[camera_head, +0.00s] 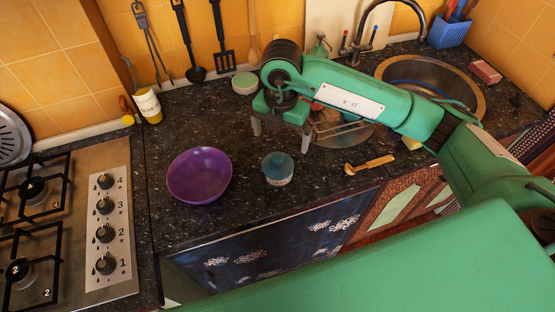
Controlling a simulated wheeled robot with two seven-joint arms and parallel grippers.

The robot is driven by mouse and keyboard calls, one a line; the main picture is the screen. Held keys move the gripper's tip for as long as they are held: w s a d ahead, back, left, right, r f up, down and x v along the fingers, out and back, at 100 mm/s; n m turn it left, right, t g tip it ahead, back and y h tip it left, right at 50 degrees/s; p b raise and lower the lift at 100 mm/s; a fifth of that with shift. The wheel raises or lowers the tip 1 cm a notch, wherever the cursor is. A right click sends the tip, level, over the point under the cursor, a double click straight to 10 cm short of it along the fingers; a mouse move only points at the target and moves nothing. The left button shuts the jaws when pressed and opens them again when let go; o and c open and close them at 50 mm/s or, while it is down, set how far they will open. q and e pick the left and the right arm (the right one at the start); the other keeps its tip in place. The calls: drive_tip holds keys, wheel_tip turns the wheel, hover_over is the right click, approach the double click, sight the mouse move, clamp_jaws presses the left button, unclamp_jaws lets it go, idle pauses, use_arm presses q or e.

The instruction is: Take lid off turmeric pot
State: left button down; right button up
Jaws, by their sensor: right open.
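A small pot (278,175) stands upright on the dark speckled counter, right of the purple bowl. It has a blue-teal lid (278,162) on top and a pale band with lettering too small to read. My right gripper (281,142) is open and empty. It hangs over the counter behind and above the pot, with its two fingers spread and pointing down, apart from the lid. My left gripper does not show.
A purple bowl (199,176) sits left of the pot. A wooden-handled tool (369,164) lies to the right. A dish rack (342,127) and sink (431,82) are behind my right arm. A gas hob (62,225) fills the left. The counter's front edge is close to the pot.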

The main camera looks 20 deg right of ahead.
sight(278, 156)
wheel_tip(278, 156, down, 4)
drive_tip(key=shift+r+p, duration=0.25)
drive_tip(key=shift+p, duration=0.05)
drive_tip(key=shift+a+f+p, duration=0.15)
drive_tip(key=shift+f+p, duration=0.2)
drive_tip(key=shift+f, duration=0.1)
drive_tip(key=f, duration=0.1)
drive_tip(key=f+p, duration=0.2)
drive_tip(key=f, duration=0.1)
drive_tip(key=shift+s+a+f, duration=0.1)
drive_tip(key=shift+s+a, duration=0.05)
drive_tip(key=shift+a, duration=0.1)
drive_tip(key=shift+f, duration=0.2)
drive_tip(key=c, duration=1)
